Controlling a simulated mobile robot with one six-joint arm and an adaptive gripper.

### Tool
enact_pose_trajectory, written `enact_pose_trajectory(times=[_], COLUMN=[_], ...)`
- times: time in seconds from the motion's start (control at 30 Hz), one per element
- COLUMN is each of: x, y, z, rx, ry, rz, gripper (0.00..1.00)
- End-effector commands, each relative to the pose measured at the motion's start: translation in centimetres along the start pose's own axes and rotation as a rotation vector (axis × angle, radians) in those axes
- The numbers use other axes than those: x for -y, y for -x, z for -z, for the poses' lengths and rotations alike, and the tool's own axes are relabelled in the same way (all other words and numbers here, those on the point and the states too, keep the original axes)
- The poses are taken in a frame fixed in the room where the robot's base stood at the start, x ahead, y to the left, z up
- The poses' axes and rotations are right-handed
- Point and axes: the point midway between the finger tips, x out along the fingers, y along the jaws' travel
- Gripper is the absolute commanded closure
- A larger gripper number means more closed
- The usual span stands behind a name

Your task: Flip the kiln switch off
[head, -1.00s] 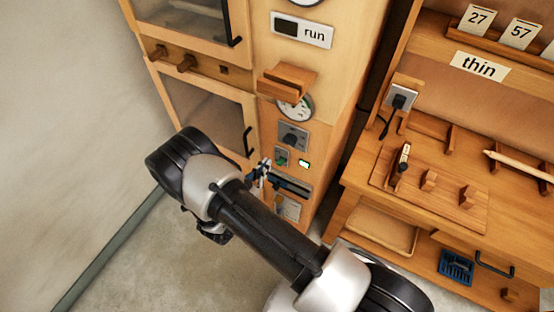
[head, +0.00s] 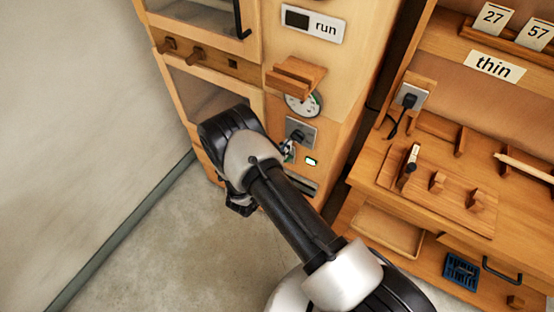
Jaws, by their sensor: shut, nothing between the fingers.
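Below a round gauge (head: 306,104) sits a grey plate with a dark knob (head: 299,133). My gripper (head: 288,150) is shut and empty at the panel, left of the indicator and below the knob. It covers the spot where a small green switch showed earlier, so the switch is hidden. I cannot tell whether the gripper touches it.
A wooden ledge (head: 296,76) juts out above the gauge. Cabinet doors with dark handles lie to the left. The floor at left is clear.

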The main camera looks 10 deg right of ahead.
Motion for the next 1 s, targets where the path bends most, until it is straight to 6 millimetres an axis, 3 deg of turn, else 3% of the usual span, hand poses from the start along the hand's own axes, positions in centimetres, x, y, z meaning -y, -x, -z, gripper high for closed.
enact_pose_trajectory(times=[0.07,0.2,0.33,1.0], x=[-0.1,0.0,0.0,0.0], y=[-1.3,-0.2,0.2,0.4], z=[-0.4,-2.6,-3.5,-3.9], rx=[0.000,0.001,0.000,0.000], ry=[0.001,0.003,0.001,0.001], rz=[-0.002,0.003,0.002,0.001], gripper=[1.00,1.00,1.00,1.00])
